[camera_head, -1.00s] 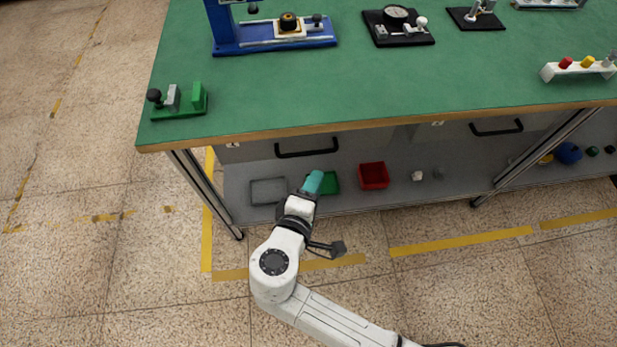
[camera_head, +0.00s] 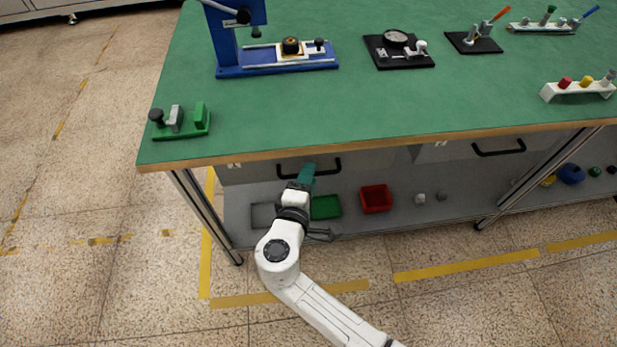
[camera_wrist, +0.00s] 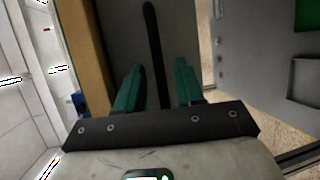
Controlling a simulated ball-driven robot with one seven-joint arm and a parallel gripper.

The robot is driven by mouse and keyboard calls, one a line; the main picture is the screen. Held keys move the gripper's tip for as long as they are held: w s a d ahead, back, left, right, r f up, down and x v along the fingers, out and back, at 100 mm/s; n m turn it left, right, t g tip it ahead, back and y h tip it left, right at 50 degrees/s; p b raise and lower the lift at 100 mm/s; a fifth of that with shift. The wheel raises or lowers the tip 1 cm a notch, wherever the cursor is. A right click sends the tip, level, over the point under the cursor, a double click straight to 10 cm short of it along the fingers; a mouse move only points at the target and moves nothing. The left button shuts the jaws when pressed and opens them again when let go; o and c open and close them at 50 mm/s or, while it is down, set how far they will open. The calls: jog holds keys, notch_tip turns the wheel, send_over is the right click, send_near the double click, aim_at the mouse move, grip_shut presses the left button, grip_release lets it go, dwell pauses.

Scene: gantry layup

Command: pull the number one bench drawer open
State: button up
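The left bench drawer (camera_head: 262,170) has a grey front, a small label at its upper left too small to read, and a black bar handle (camera_head: 335,167). The drawer looks shut, its front under the bench top's edge. My gripper (camera_head: 307,170), with teal fingers, is at the handle's middle and hides part of it. In the wrist view the fingers (camera_wrist: 158,63) are apart, one on each side of the black handle (camera_wrist: 153,35), which runs lengthwise between them. A gap shows between the handle and each finger. The drawer front (camera_wrist: 122,30) lies beyond the fingertips.
The green bench top (camera_head: 400,105) overhangs the drawers. A second drawer handle (camera_head: 498,149) is to the right. Below, a shelf holds a green tray (camera_head: 326,207), a red bin (camera_head: 376,198) and a grey tray (camera_head: 263,215). The floor in front is clear.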

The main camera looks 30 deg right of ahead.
jog(key=shift+w+d, duration=0.15)
grip_shut()
dwell(0.4)
